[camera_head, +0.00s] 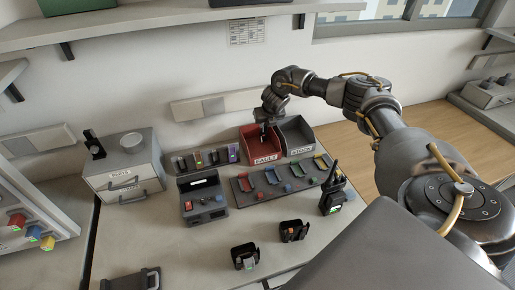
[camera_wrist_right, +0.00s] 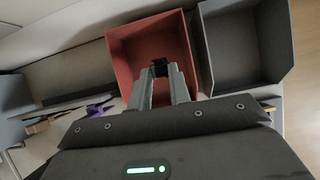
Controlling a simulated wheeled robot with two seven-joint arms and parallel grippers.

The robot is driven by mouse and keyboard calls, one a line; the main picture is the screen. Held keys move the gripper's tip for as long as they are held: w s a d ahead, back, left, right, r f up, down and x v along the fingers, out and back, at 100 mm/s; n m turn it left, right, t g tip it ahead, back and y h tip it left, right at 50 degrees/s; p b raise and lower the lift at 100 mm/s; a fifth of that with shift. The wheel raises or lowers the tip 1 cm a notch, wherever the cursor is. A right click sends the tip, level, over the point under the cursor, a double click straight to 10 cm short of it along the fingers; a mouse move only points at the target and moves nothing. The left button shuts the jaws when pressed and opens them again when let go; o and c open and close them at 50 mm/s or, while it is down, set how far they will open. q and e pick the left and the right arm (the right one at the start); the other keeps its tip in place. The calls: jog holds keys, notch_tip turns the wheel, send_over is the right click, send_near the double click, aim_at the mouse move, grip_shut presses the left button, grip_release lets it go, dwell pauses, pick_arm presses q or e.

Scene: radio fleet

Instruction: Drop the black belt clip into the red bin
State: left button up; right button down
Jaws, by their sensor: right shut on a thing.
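The red bin (camera_head: 266,157), labelled FAULT, stands at the back of the bench against the wall. It also shows in the right wrist view (camera_wrist_right: 122,66), with its mouth open below my gripper. My right gripper (camera_head: 263,125) is over the red bin, pointing down. In the right wrist view its fingers (camera_wrist_right: 160,78) are shut on the small black belt clip (camera_wrist_right: 159,67), which shows between the fingertips against the red inside of the bin. In the head view the clip is too small to tell from the fingers. My left gripper is not in view.
A grey bin (camera_head: 301,150) labelled STOCK stands right beside the red one. In front are a rack with coloured pieces (camera_head: 272,176), a grey device (camera_head: 205,198) and an upright radio (camera_head: 333,190). A drawer unit (camera_head: 125,170) stands left. Two black holders (camera_head: 245,256) (camera_head: 294,230) stand nearer.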

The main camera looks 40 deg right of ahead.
jog(key=c, duration=1.2)
grip_release()
jog(key=b+v, duration=0.2)
jog(key=v, duration=0.9)
jog(key=shift+w, duration=0.1)
